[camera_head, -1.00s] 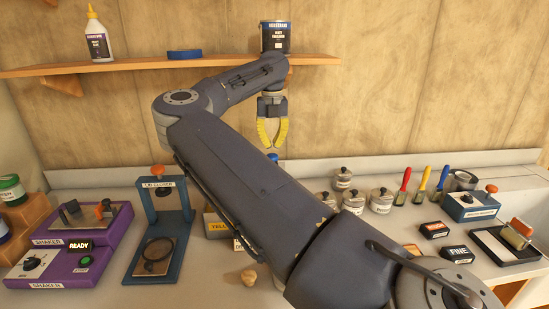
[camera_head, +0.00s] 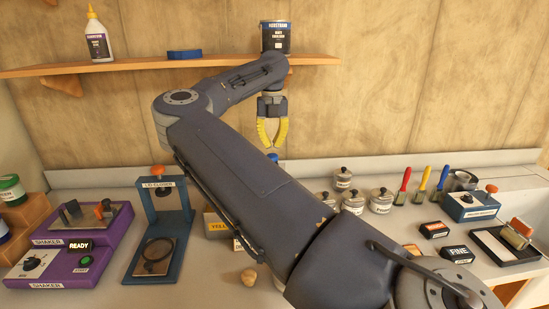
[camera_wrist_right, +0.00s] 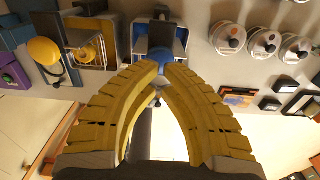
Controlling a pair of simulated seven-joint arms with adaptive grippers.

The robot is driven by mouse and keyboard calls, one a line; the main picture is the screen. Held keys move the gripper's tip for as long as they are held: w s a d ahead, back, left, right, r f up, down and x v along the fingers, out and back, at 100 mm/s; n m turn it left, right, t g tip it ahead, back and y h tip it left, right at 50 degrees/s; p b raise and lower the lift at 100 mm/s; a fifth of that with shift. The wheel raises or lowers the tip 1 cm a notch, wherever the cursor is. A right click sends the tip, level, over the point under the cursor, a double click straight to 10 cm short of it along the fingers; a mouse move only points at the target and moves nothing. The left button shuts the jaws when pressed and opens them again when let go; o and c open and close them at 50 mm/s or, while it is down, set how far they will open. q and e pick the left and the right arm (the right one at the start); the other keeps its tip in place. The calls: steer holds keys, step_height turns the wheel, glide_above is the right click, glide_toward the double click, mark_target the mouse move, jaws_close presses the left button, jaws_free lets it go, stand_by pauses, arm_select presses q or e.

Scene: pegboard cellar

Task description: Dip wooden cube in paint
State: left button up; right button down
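I see no clear wooden cube in either view. My right gripper (camera_head: 273,146) has yellow curved fingers and points down over the back of the bench; it also shows in the right wrist view (camera_wrist_right: 161,70). A box labelled yellow (camera_head: 217,225) is partly hidden by my right arm. My left gripper is out of view.
A purple shaker (camera_head: 75,245) and a blue stand (camera_head: 160,225) are at the left. A small wooden round piece (camera_head: 248,277) lies in front. Lidded pots (camera_head: 352,203), brushes and dark boxes stand at the right. A shelf (camera_head: 130,66) with a can (camera_head: 275,37) is above.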

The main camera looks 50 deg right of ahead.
mark_target(272, 154)
steer(key=shift+f, duration=0.1)
stand_by(0.3)
steer(key=shift+f, duration=5.95)
steer(key=shift+r, duration=6.05)
